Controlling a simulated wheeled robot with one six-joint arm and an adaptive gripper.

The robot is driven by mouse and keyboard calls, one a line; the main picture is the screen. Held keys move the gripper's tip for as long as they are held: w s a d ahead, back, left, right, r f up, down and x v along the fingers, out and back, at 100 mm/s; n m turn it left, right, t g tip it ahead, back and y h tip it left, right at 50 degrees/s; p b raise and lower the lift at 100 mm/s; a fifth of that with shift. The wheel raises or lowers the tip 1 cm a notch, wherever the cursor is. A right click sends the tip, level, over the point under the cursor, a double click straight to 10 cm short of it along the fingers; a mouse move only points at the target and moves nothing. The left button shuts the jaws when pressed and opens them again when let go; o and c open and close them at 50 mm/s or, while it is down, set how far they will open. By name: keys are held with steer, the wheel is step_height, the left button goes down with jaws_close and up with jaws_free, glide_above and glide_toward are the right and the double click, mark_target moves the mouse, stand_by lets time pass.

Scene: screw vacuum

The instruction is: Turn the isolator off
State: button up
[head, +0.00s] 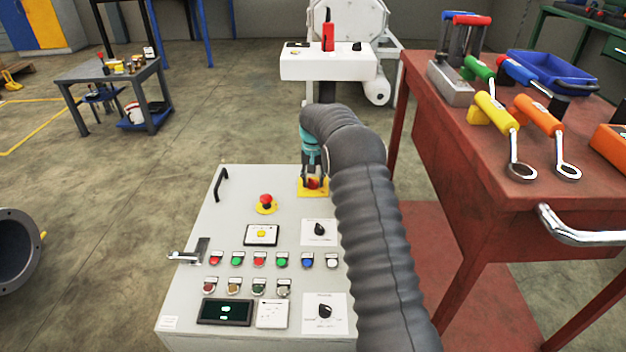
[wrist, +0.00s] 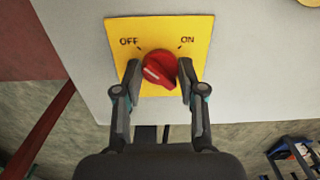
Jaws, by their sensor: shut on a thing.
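The isolator is a red rotary knob (wrist: 160,68) on a yellow plate (wrist: 205,32), marked OFF at upper left and ON at upper right in the wrist view. A white mark shows on the knob's left side; I cannot tell for sure which label it points to. My gripper (wrist: 160,72) has one finger on each side of the knob and is shut on it. In the head view, the yellow plate (head: 303,192) is at the far right corner of the grey panel, and my gripper (head: 314,182) is over it, hiding part of the knob.
The grey control panel (head: 215,235) carries a red emergency button (head: 266,201), several coloured buttons and two black selectors. A red workbench (head: 445,150) with tools stands close on the right. A white machine (head: 328,65) stands behind. Open floor lies to the left.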

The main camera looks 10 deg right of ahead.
mark_target(313, 180)
steer(key=shift+f, duration=0.1)
steer(key=o, duration=1.1)
steer(key=shift+o, duration=0.2)
step_height(313, 180, up, 12)
steer(key=shift+w, duration=0.1)
